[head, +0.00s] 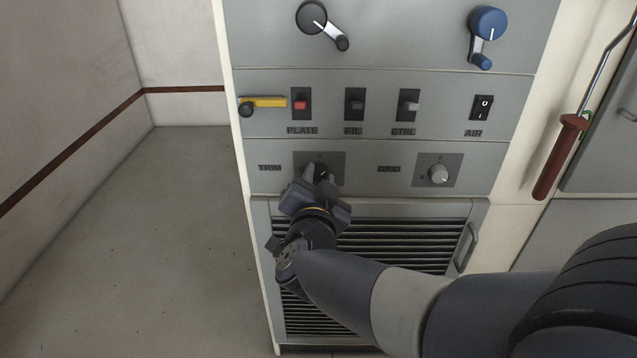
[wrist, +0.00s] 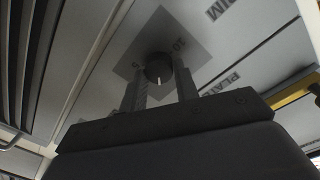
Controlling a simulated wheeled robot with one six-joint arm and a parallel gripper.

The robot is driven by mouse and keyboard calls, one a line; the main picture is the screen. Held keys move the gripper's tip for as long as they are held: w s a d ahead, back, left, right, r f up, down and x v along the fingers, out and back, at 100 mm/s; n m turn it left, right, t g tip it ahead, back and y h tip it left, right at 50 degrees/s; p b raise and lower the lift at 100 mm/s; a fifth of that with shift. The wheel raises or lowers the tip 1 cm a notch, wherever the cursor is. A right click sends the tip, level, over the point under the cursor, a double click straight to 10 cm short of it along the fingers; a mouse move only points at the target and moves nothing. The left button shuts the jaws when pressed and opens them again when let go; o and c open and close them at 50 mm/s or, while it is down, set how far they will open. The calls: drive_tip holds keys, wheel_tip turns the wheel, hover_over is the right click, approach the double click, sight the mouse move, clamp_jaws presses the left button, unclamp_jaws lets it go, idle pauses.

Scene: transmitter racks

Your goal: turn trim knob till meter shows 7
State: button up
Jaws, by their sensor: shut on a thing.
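The dark round trim knob (head: 322,169) sits on a darker grey square plate right of the TRIM label, mostly covered by my gripper (head: 319,180). In the wrist view the trim knob (wrist: 158,68) shows between the two fingers of my gripper (wrist: 162,82), with a white pointer line on it. My gripper is shut on the knob. A "10" mark is readable on the plate beside the knob; other marks are partly hidden by the fingers. No meter shows in either view.
The grid knob (head: 438,174) is to the right. Above are the red plate switch (head: 301,104), a yellow lever (head: 263,102), more switches, and black (head: 318,18) and blue (head: 487,24) cranks. A vent grille (head: 400,245) is below. Open floor lies left.

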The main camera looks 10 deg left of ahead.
drive_tip(key=shift+m, duration=0.5)
drive_tip(key=o, duration=1)
drive_tip(key=shift+c, duration=0.2)
drive_tip(key=s+d+p, duration=0.2)
drive_tip(key=s, duration=0.8)
drive_tip(key=shift+s+r, duration=0.15)
drive_tip(key=shift+s, duration=0.2)
